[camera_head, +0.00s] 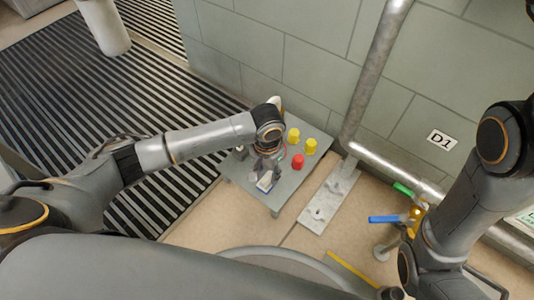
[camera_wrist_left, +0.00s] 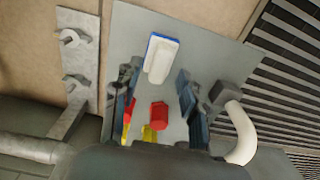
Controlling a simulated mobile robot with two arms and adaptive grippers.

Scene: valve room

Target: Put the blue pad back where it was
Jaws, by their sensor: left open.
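The blue pad (camera_head: 265,182) has a pale top and a blue edge. It lies near the front edge of a grey table (camera_head: 240,172), and it also shows in the left wrist view (camera_wrist_left: 161,58). My left gripper (camera_head: 267,165) is over the table, right by the pad. In the left wrist view its two fingers (camera_wrist_left: 158,92) are spread wide with nothing held between them; the pad lies beyond, toward the top. My right arm stands at the right of the head view, but its fingers do not show.
Two yellow pieces (camera_head: 311,146) and a red piece (camera_head: 298,161) stand behind the pad. A white curved piece (camera_wrist_left: 242,132) is at the table's side. A metal plate (camera_head: 328,196) lies right of the table. Pipes and a blue-handled valve (camera_head: 385,219) are farther right.

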